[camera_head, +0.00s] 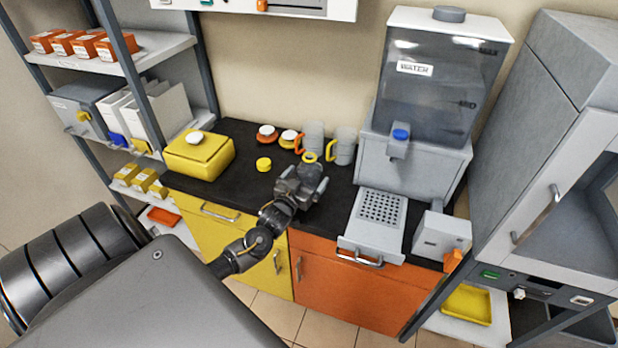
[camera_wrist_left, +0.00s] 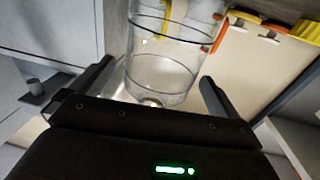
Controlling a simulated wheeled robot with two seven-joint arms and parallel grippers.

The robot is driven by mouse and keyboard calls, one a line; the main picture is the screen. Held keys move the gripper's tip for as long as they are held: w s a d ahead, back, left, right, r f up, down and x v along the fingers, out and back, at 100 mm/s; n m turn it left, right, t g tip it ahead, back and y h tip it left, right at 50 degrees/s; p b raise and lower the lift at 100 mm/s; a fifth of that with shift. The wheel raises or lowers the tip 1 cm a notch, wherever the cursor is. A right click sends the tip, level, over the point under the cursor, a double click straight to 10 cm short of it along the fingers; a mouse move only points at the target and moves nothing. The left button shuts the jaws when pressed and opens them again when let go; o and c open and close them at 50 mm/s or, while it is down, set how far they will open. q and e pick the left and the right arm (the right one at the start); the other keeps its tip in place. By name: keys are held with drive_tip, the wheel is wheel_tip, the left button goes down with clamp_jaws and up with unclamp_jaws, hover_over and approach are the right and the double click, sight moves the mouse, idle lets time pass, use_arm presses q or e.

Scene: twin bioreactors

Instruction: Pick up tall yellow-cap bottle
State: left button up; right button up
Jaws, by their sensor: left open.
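My left gripper (camera_head: 302,180) is over the black counter, with its arm coming in from the left. In the left wrist view its two dark fingers (camera_wrist_left: 155,88) are spread apart. A clear cylindrical vessel, seemingly the bottle (camera_wrist_left: 162,68), stands between and just beyond them, and no grip on it shows. Its top is cut off by the frame edge. My right gripper is in neither view.
Grey jugs with an orange handle (camera_head: 313,135) and a yellow handle (camera_head: 344,147) stand behind the gripper. Small capped items (camera_head: 267,133) and a yellow cap (camera_head: 263,164) are to the left, near a yellow container (camera_head: 198,157). A dispenser with a perforated tray (camera_head: 381,209) stands right.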

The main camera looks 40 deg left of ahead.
use_arm(q)
drive_tip(key=shift+x, duration=1.05)
drive_tip(key=c, duration=1.2)
drive_tip(key=shift+c, duration=0.2)
drive_tip(key=shift+r, duration=0.1)
